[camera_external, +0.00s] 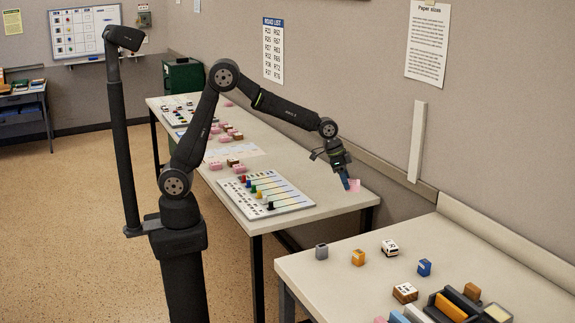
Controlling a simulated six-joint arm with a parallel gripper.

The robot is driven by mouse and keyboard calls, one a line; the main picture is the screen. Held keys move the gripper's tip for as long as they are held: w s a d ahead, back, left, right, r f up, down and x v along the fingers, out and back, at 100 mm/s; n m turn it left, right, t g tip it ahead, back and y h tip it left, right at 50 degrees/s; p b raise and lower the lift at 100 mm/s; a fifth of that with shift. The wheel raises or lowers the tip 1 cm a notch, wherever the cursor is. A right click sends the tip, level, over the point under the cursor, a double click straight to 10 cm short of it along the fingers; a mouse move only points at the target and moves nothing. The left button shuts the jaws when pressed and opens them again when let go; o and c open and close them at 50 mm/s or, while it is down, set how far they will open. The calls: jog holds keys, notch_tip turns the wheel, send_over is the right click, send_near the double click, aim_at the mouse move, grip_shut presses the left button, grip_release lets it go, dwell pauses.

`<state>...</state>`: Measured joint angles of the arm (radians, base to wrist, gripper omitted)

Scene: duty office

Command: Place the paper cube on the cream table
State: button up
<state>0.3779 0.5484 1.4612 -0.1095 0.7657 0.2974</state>
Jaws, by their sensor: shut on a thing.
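My gripper (345,179) is at the near right end of the long cream table (325,203), pointing down. It is shut on a small pink thing, which I take to be the paper cube (354,185). The jaws partly hide the cube. I cannot tell whether the cube touches the tabletop or hangs just above it. A second cream-topped table (330,275) stands in front at the lower right, with a gap between the two.
A white board with coloured pegs (265,193) lies left of my gripper. Several pink and brown blocks (228,132) sit farther back. The front table holds a grey block (321,251), an orange block (358,257), a blue block (424,267) and a dark organiser (458,303).

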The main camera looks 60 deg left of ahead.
jog(key=w+a+f+n+y, duration=0.1)
jog(key=a+n, duration=0.3)
jog(key=a, duration=1.4)
jog(key=n+y, duration=0.5)
jog(key=n, duration=0.7)
send_over(220, 176)
jog(key=d, duration=0.1)
jog(key=f, duration=0.7)
jog(key=s+f, duration=0.1)
jog(key=f, duration=0.3)
jog(key=shift+f, duration=2.2)
jog(key=shift+f, duration=0.15)
jog(key=o, duration=1)
